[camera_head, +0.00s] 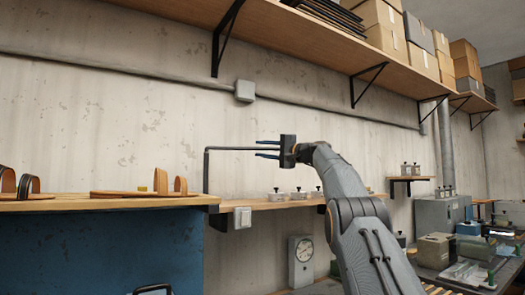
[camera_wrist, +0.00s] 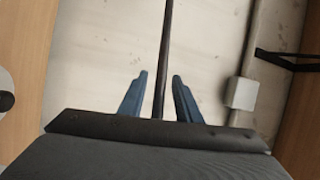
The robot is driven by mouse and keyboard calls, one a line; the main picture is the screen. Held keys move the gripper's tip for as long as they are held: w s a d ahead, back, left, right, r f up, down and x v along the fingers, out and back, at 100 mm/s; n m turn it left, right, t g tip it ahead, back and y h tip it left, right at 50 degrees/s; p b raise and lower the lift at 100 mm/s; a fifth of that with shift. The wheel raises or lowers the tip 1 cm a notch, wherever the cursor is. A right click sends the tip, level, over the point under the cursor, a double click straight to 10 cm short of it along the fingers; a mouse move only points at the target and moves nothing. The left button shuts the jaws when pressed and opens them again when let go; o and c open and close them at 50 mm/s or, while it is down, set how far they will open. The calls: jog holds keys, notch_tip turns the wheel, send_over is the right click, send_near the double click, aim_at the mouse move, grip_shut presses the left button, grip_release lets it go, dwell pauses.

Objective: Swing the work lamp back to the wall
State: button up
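The work lamp shows as a thin dark arm (camera_head: 230,149) that bends at a corner on the left and runs level toward my gripper. Its upright part (camera_head: 206,172) drops to the bench edge. No lamp head can be made out. My gripper (camera_head: 267,149) has two blue fingers, one above and one below the lamp arm. In the wrist view the lamp arm (camera_wrist: 167,45) passes between the fingertips of my gripper (camera_wrist: 160,76), with a gap on each side. The fingers are open and do not appear to touch it.
A long wooden shelf (camera_head: 300,38) on black brackets runs above, loaded with boxes (camera_head: 385,35). A grey wall box (camera_head: 244,91) sits on a pipe. A lower shelf (camera_head: 265,205) holds small jars. The wall between is clear.

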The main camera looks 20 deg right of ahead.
jog(key=b+v, duration=0.2)
jog(key=b, duration=0.1)
jog(key=shift+s+d+f+b, duration=0.15)
jog(key=shift+s+b, duration=0.05)
jog(key=shift+b, duration=0.1)
jog(key=shift+b+v, duration=1.5)
jog(key=shift+v, duration=1.15)
